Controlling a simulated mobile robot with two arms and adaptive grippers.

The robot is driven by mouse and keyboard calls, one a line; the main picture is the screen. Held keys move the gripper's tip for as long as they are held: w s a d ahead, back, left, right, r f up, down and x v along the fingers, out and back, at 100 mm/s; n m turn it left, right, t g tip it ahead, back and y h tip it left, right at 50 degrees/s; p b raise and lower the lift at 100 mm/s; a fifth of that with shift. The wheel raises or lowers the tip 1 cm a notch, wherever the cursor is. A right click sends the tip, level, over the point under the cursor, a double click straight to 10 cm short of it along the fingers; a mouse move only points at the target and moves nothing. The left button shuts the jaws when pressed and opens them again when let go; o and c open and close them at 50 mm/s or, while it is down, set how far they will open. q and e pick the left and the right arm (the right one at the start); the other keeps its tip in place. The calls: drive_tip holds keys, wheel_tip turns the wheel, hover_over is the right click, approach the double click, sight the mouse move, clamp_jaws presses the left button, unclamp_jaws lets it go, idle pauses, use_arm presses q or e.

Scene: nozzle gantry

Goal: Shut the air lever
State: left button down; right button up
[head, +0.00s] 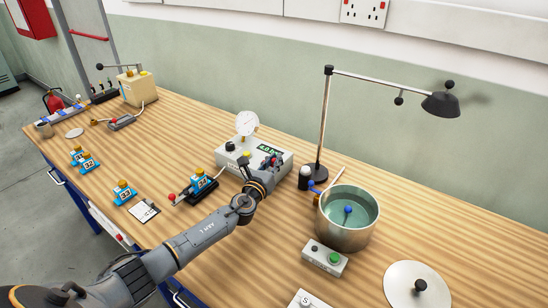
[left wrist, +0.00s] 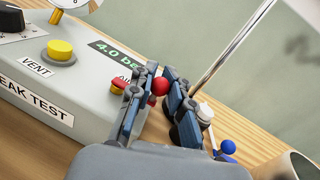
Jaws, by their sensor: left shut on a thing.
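The grey leak test box (head: 232,166) stands mid-bench, with a round gauge (head: 246,123) on top and a display reading about 4.0. In the left wrist view the box (left wrist: 40,82) shows a yellow VENT button (left wrist: 60,50) and a red part (left wrist: 118,86) at its right end. My left gripper (head: 271,162) is at the right end of the box. In the left wrist view its fingers (left wrist: 160,98) are shut on a red ball knob (left wrist: 161,86), apparently the air lever's. The lever's stem is hidden by the fingers. My right gripper is not in view.
A lamp on a tall post (head: 324,120) stands close right of the gripper. Beyond it are a metal pot of water (head: 345,232), a small control box (head: 325,258) and a round lid (head: 416,287). Several blue numbered blocks (head: 123,192) stand to the left.

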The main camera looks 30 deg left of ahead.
use_arm(q)
drive_tip(key=c, duration=1.3)
unclamp_jaws()
drive_tip(key=shift+s, duration=0.1)
drive_tip(key=shift+o, duration=0.2)
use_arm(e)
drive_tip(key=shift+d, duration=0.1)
use_arm(q)
drive_tip(key=s, duration=1.2)
drive_tip(key=shift+d, duration=0.45)
